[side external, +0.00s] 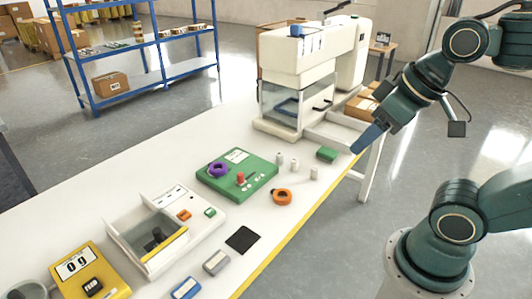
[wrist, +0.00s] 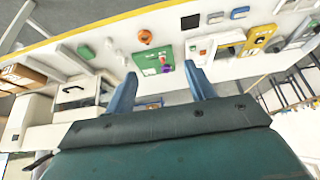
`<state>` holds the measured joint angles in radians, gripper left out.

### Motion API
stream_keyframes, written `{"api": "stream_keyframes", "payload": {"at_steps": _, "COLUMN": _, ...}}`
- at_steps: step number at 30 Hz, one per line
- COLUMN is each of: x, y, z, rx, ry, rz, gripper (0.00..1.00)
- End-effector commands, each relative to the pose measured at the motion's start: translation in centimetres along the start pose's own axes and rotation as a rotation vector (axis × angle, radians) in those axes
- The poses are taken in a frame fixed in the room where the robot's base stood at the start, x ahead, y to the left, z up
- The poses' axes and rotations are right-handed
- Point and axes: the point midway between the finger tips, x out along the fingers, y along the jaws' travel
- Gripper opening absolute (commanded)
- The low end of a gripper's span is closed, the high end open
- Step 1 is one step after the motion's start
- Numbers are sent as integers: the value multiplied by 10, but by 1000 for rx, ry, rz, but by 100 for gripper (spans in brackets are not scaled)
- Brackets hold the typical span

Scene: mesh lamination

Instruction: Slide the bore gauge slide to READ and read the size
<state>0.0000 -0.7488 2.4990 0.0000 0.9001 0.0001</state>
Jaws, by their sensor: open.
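A green plate (side external: 262,180), which looks like the bore gauge, lies flat on the white table. It carries a purple ring (side external: 218,169), a red knob (side external: 240,178) and a white label (side external: 236,156); the writing is too small to read. In the wrist view the green plate (wrist: 148,57) and purple ring (wrist: 166,69) show between my fingers, farther off. My gripper (side external: 362,143) is open and empty, held up near the table's right edge, well to the right of the plate. In the wrist view my gripper (wrist: 160,72) has its two blue fingers spread apart.
An orange ring (side external: 283,196) and several small pale cylinders stand right of the plate. A small green block (side external: 327,154) lies near the table's right end. A white machine (side external: 300,75) stands behind. A white tray (side external: 150,235) and yellow scale (side external: 88,272) are at the left.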

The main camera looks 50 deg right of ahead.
Motion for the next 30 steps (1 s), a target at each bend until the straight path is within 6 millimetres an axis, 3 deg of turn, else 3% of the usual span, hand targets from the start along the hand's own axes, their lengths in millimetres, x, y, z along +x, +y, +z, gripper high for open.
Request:
{"api": "stream_keyframes", "payload": {"at_steps": 8, "x": 1, "y": 0, "z": -18, "rx": 13, "ry": -27, "rz": 1, "gripper": 41}}
{"api": "stream_keyframes", "payload": {"at_steps": 16, "x": 11, "y": 2, "z": -64, "rx": 46, "ry": -91, "rz": 5, "gripper": 41}}
{"api": "stream_keyframes", "payload": {"at_steps": 30, "x": 61, "y": 7, "z": -147, "rx": 110, "ry": -215, "rz": 17, "gripper": 41}}
